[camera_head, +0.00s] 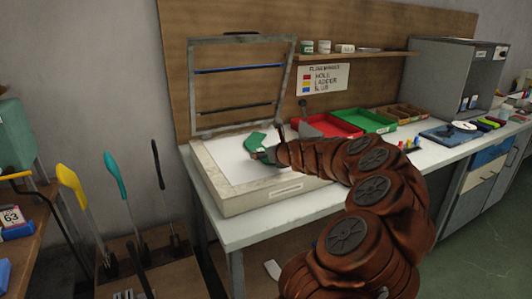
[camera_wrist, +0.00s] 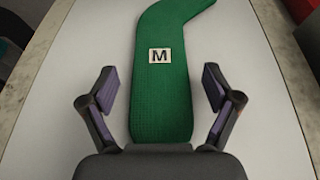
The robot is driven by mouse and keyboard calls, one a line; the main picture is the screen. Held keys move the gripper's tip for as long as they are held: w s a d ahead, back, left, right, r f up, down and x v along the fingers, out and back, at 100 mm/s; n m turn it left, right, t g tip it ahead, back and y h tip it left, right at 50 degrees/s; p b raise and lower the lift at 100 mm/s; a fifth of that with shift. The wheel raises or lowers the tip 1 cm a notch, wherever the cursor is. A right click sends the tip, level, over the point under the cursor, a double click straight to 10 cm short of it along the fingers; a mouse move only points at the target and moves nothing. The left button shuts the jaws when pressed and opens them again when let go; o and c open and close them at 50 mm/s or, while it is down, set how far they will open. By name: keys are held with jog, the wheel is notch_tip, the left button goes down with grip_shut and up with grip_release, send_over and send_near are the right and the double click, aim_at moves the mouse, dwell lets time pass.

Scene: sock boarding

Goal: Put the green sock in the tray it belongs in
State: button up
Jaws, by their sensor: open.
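The green sock (camera_wrist: 163,105) lies flat on the white top of the light box (camera_wrist: 60,125), with a square label marked M (camera_wrist: 160,56) on it. It also shows in the head view (camera_head: 255,141), partly hidden by my gripper. My gripper (camera_wrist: 160,88) is open, with one finger on either side of the sock's leg, apart from it. In the head view, a red tray (camera_head: 333,123) and a green tray (camera_head: 367,121) stand side by side on the bench to the right. Both look empty, though my arm hides part of the red one.
A hinged metal frame (camera_head: 192,90) stands raised behind the light box. A chart (camera_head: 323,79) listing hole, ladder and slub hangs on the back board. A shelf (camera_head: 350,55) with small tubs is above the trays. Brown boxes (camera_head: 402,113) stand right of the green tray.

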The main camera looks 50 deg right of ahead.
jog(key=shift+s+r, duration=0.1)
jog(key=shift+r, duration=0.05)
jog(key=shift+p+v, duration=0.6)
jog(key=shift+v, duration=5.3)
